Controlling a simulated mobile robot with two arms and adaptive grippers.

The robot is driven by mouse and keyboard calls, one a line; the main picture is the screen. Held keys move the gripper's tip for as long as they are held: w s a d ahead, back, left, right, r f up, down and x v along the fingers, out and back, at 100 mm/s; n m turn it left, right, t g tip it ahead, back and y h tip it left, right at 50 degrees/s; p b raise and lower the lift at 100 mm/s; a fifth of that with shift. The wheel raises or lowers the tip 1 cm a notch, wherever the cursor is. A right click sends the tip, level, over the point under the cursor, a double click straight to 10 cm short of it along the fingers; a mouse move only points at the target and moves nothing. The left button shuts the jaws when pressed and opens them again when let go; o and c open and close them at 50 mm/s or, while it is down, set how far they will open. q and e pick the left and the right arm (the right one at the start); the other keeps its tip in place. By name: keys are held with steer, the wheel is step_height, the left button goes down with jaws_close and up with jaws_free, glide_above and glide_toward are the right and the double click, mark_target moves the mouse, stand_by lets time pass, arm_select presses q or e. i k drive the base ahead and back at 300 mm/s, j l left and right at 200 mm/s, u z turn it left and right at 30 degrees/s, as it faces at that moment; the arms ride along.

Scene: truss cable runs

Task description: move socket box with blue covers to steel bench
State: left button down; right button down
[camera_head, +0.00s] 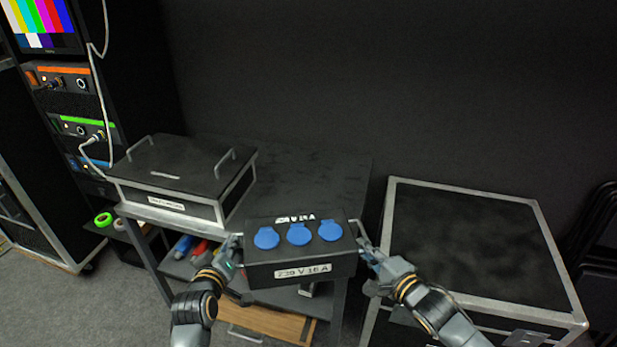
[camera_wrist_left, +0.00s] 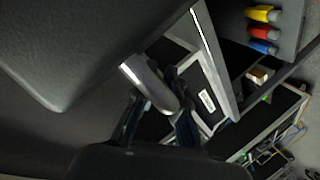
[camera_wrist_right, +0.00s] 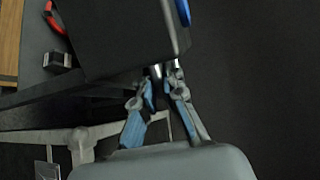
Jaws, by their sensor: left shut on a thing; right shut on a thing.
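The socket box (camera_head: 300,268) is black with three blue covers and a white label reading 230 V 16 A. It is held between my two grippers in front of a dark table top (camera_head: 315,170); I cannot tell whether it touches the table. My left gripper (camera_head: 236,254) is shut on the box's left handle, and the handle also shows in the left wrist view (camera_wrist_left: 150,84). My right gripper (camera_head: 366,250) is shut on the right handle. In the right wrist view its fingers (camera_wrist_right: 163,78) close beside the box's dark side (camera_wrist_right: 120,35). I cannot tell for sure which surface is the steel bench.
A black case with handles (camera_head: 185,168) stands on the table's left. A metal-edged flight case (camera_head: 475,245) stands at the right. A rack with coloured units (camera_head: 75,100) and cables is at the far left. Coloured connectors (camera_head: 187,246) lie on a lower shelf.

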mark_target(307, 191)
steer(key=i, duration=1.1)
